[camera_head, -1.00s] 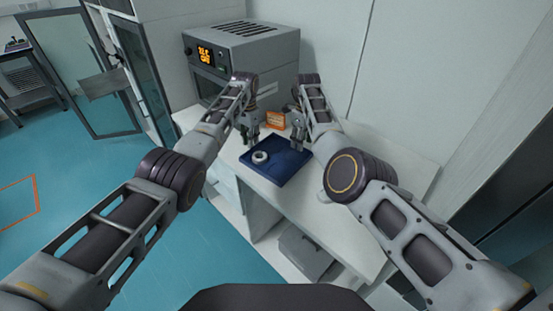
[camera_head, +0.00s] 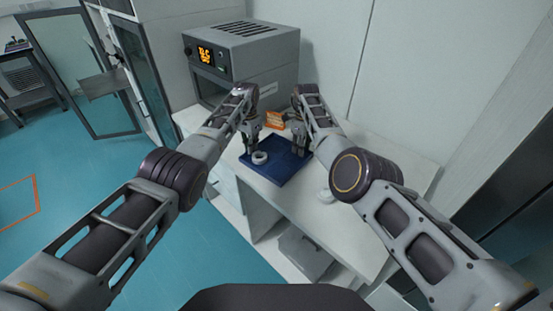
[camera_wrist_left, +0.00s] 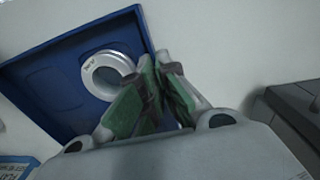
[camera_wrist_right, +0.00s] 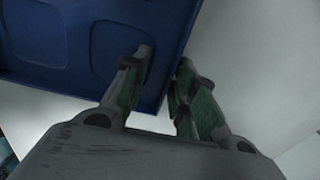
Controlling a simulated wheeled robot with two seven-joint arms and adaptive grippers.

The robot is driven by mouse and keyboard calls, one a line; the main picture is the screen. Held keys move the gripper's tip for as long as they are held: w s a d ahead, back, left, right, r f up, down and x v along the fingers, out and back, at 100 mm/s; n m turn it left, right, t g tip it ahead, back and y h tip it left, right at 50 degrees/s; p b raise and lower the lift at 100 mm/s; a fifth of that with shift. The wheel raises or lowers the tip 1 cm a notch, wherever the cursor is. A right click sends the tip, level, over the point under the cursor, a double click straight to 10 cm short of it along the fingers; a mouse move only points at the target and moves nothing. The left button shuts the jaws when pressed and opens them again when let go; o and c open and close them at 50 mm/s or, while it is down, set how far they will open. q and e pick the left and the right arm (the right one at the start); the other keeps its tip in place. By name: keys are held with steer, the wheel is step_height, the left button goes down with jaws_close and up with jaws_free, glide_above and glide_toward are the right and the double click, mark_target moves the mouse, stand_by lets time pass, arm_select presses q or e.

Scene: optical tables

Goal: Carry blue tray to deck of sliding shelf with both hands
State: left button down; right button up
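The blue tray (camera_head: 287,171) lies flat on the white bench top. A pale ring (camera_head: 260,157) sits in it; the ring also shows in the left wrist view (camera_wrist_left: 108,76). My left gripper (camera_head: 251,151) is at the tray's left far edge, its fingers nearly together with the tray wall (camera_wrist_left: 147,32) between them. My right gripper (camera_head: 300,151) is at the tray's right far edge. In the right wrist view, its fingers (camera_wrist_right: 166,62) are apart, one over the tray's inside and one outside its wall (camera_wrist_right: 188,40). I cannot make out the sliding shelf's deck for certain.
A grey oven (camera_head: 252,58) with an orange display stands at the back of the bench (camera_head: 345,238). A small orange box (camera_head: 275,120) lies behind the tray. A small white object (camera_head: 325,195) is right of it. A grey panel (camera_head: 103,85) juts out near the glass-door cabinet at left.

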jaws_close()
arm_select(q)
steer(key=shift+r, duration=0.3)
arm_select(e)
steer(key=shift+r, duration=0.25)
